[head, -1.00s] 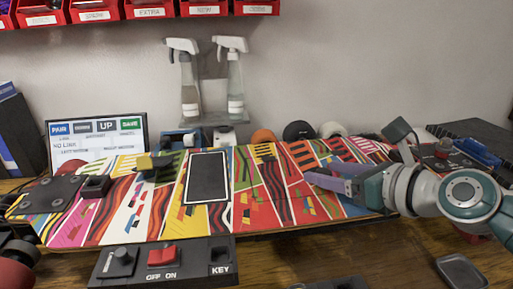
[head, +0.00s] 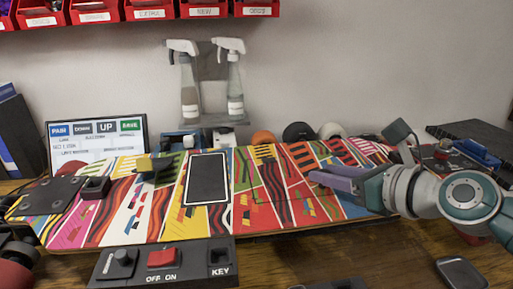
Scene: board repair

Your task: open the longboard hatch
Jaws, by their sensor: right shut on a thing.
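The longboard (head: 130,215) lies across the bench with its brightly patterned deck facing up. A dark rectangular panel with a pale border (head: 207,178), which looks like the hatch, lies flat in the deck left of centre. My right gripper (head: 318,177) reaches in from the right, its purple fingers low over the right half of the deck, well to the right of the panel. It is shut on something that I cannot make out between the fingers. My left gripper is not in view.
A switch box (head: 190,262) with a knob, a red switch (head: 162,258) and a key slot stands before the deck. A yellow-and-dark block (head: 155,166) sits on the deck. Spray bottles (head: 233,85), a sign (head: 75,145) and wheels (head: 298,131) stand behind.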

